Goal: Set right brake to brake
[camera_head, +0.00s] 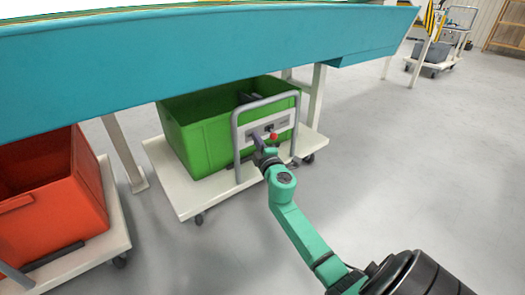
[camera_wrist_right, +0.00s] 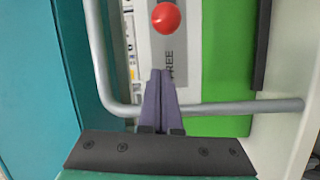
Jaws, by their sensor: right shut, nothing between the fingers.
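The brake has a red round knob (camera_head: 274,136) on a pale panel (camera_head: 284,123) inside the grey tube handle of the cart. The knob also shows at the top of the right wrist view (camera_wrist_right: 166,18), above the letters "REE" on the panel. My right gripper (camera_head: 257,139) is at the panel, to the left of the knob in the head view. Its purple fingers (camera_wrist_right: 160,76) are shut with nothing between them, and their tips are apart from the knob in the picture. Whether they touch the panel I cannot tell. My left gripper is out of view.
The cart (camera_head: 213,197) carries a green crate (camera_head: 196,145) under a teal-sided table (camera_head: 180,65). The grey handle tube (camera_wrist_right: 240,108) runs around the panel. A red crate (camera_head: 60,200) on another cart is at the left.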

